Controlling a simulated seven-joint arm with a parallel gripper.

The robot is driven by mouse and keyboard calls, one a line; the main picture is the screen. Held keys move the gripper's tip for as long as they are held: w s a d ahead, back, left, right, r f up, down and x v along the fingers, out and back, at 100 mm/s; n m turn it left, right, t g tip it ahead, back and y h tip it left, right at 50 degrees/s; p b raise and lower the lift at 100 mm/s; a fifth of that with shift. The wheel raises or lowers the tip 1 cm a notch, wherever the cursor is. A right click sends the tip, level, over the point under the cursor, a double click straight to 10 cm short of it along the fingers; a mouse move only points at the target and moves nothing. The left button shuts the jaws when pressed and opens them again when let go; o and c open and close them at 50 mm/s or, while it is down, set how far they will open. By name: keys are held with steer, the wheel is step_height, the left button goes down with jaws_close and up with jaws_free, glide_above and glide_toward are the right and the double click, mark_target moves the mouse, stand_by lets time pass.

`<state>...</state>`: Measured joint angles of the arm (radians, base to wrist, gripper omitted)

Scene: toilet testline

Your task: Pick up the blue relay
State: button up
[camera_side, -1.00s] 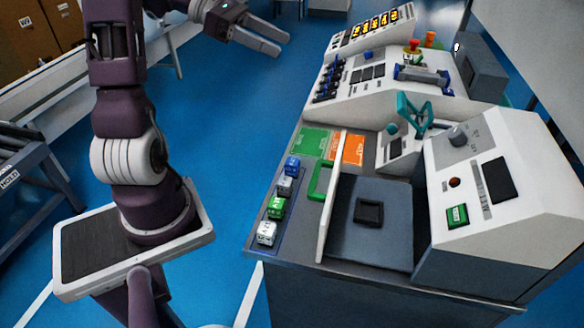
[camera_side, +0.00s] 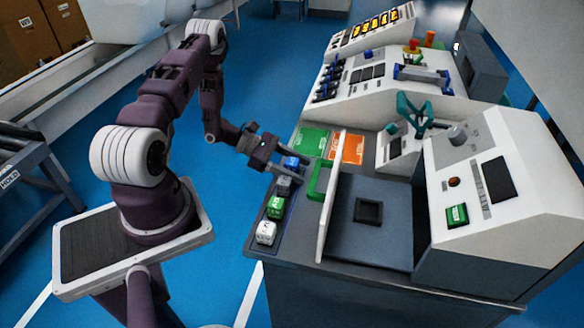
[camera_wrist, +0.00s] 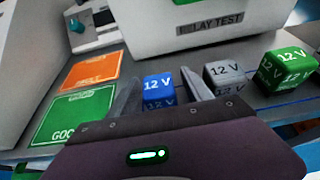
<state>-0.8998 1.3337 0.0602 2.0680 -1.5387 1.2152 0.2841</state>
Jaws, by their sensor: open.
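The blue relay (camera_side: 292,163) is at the far end of a row of cube relays on the left edge of the workbench. In the wrist view the blue relay (camera_wrist: 158,90), marked "12 V", appears between the two fingers of my gripper (camera_wrist: 163,92). My gripper (camera_side: 290,172) is open at the relay row in the side view, its fingers partly covering the blue relay. I cannot tell whether the fingers touch it.
A grey relay (camera_wrist: 229,77) sits close beside one finger, with a green relay (camera_wrist: 286,68) beyond. A white relay (camera_side: 266,232) ends the row. A green mat (camera_side: 309,141) and orange mat (camera_side: 347,148) lie nearby. A white upright panel (camera_side: 328,205) stands right of the row.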

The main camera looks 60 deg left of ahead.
steer(key=shift+w+d+f, duration=0.25)
steer(key=shift+w+d, duration=0.2)
steer(key=shift+d, duration=0.05)
steer(key=shift+c, duration=0.5)
jaws_close()
